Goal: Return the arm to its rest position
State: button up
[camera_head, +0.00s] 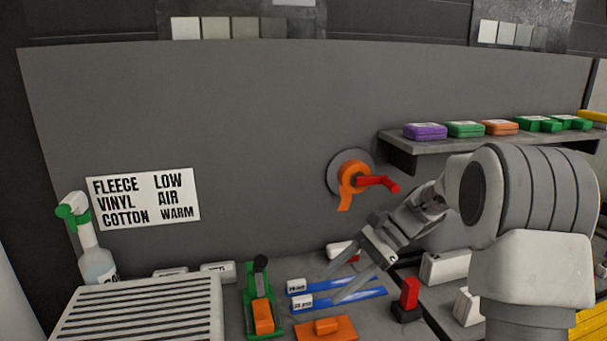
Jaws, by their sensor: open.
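My gripper (347,275) is at the end of my grey and white arm, which reaches in from the right. Its two thin fingers point down and left and stand apart, over blue strips (338,299) on the bench. Nothing shows between the fingers. I cannot tell how far above the strips the fingertips are.
An orange tape roll with a red handle (378,182) is on the grey wall above my gripper. A red block (409,293) stands right of the fingers; a green tool (259,300) lies left. A shelf (480,142) with coloured boxes is behind my arm. A spray bottle (96,262) stands far left.

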jog(key=s+d+r+n+t+h+p, duration=0.1)
jog(key=s+d+r+n+t+h, duration=0.1)
jog(key=s, duration=0.5)
jog(key=s+d+r+n+t+h+p, duration=0.2)
jog(key=s+r+n+t+h, duration=0.1)
jog(key=s, duration=0.5)
jog(key=s+d+r+n+t+h+p, duration=0.1)
jog(key=s+d+r+n+t+h, duration=0.2)
jog(key=s+r+n+h, duration=0.2)
jog(key=s+r+n, duration=0.1)
jog(key=s+n, duration=0.1)
jog(key=shift+s+r+p, duration=0.3)
jog(key=shift+r+p, duration=0.05)
jog(key=shift+p, duration=0.05)
